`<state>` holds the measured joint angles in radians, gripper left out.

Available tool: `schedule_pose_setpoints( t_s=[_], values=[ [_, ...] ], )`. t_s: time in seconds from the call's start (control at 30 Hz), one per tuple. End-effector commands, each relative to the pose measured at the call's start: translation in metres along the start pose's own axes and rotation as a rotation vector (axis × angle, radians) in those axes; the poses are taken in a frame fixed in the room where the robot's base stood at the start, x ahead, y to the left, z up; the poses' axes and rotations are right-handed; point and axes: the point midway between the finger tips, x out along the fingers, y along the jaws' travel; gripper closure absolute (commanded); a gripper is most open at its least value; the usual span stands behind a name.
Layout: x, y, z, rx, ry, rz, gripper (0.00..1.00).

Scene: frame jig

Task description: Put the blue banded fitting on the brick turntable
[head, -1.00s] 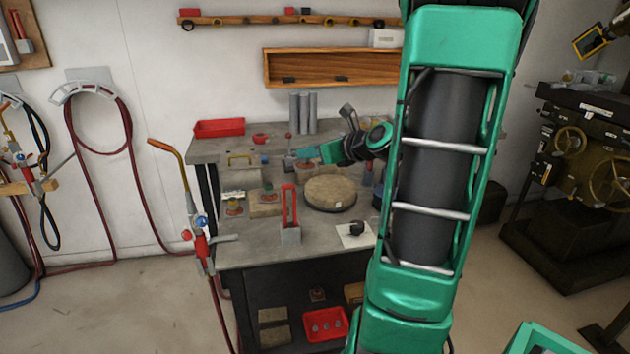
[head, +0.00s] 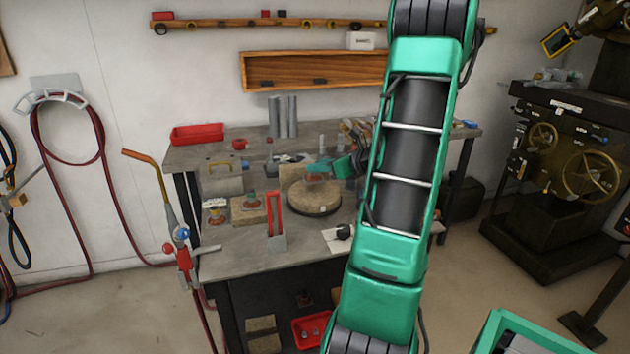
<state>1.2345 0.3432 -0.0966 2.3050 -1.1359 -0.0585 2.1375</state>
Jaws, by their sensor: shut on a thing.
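The brick turntable (head: 314,205) is a round, tan disc on a dark base, on the grey workbench. My gripper (head: 317,170) is over the rear part of the turntable, fingers pointing left. It is shut on a small, reddish-brown thing (head: 318,179), which I take to be the blue banded fitting. Its band cannot be made out at this size. Whether it touches the disc cannot be told. Two other small fittings stand left of the turntable: one with a greenish band (head: 252,199) on a tan block, one with a yellowish band (head: 215,208).
Grey cylinders (head: 283,117) and a red tray (head: 197,133) stand at the back. A dark round object lies on a white card (head: 335,241) at the front. My arm hides the bench's right part.

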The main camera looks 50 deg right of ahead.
Motion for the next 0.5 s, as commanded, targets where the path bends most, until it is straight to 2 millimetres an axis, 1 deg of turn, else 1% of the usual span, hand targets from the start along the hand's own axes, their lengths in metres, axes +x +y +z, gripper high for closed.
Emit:
schedule_pose_setpoints(
  t_s=[0.1,0.3,0.4,0.5],
  values=[
    [0.002,-0.002,-0.007,0.001,0.000,0.000,1.00],
    [0.012,-0.002,-0.031,0.003,0.000,0.000,1.00],
    [0.015,-0.002,-0.037,0.000,-0.001,0.000,1.00],
    [0.015,-0.002,-0.038,-0.001,-0.001,0.000,1.00]
  ],
)
